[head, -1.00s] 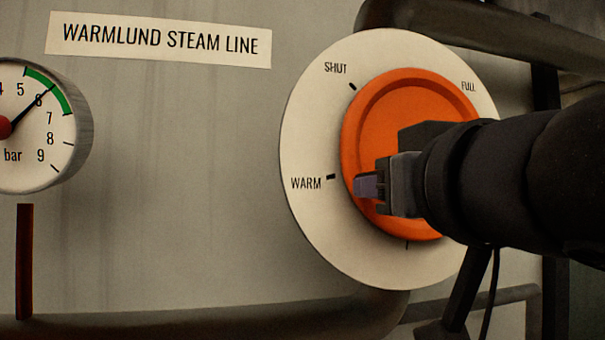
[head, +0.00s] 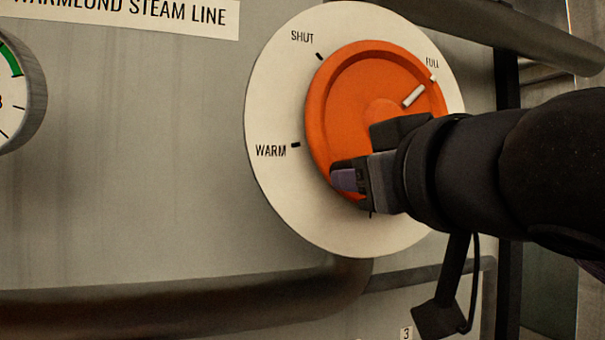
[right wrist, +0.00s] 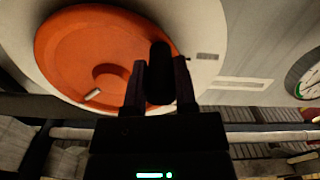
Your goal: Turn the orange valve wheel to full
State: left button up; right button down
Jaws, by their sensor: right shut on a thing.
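The orange valve wheel (head: 345,95) sits on a round cream dial plate (head: 275,180) marked SHUT, WARM and FULL. A white pointer mark (head: 414,96) on the wheel points up and right, close to in line with the FULL tick (head: 433,77). My right gripper (head: 348,180) is at the wheel's lower left rim. The right wrist view shows its fingers (right wrist: 161,85) shut around a dark upright handle (right wrist: 160,65) on the wheel (right wrist: 65,50). In the head view the gripper mostly hides this handle. My left gripper is not in view.
A pressure gauge (head: 35,100) is partly cut off at the left, below a WARMLUND STEAM LINE label (head: 190,18). A thick pipe (head: 130,305) runs below the dial, and another pipe (head: 500,35) passes at upper right. The grey panel left of the dial is clear.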

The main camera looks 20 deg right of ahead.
jog(key=shift+d, duration=0.1)
jog(key=c, duration=0.6)
grip_release()
jog(key=shift+o, duration=1)
jog(key=shift+d, duration=0.25)
jog(key=shift+a, duration=0.1)
jog(key=shift+a, duration=0.1)
